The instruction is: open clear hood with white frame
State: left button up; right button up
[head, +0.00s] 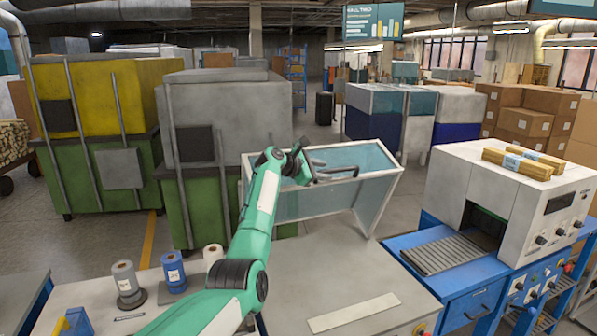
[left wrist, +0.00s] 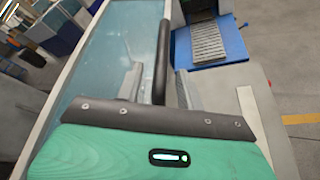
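The clear hood with a white frame (head: 384,198) stands on the bench, with bluish see-through panels. Its sloping side frame shows at the right; I cannot tell how far the hood is raised, if at all. A dark bar handle (head: 344,171) runs along it. My left gripper (head: 312,170) is at the left part of this handle. In the left wrist view, the handle (left wrist: 162,55) passes between the two grey fingers (left wrist: 157,88), with a narrow gap on each side, so the gripper looks open around it. The hood panel (left wrist: 100,55) fills the left. My right gripper is not in view.
A white machine (head: 480,190) with a roller conveyor (head: 452,254) stands at the right. A pale flat strip (head: 353,312) lies on the bench front. Several spools, including a blue one (head: 173,273), stand at the left. Green bins (head: 100,175) stand behind.

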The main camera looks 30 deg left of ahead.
pick_arm(q)
jog(key=b+v, duration=0.3)
jog(key=v, duration=0.6)
jog(key=shift+s, duration=0.3)
jog(key=shift+a+f, duration=0.1)
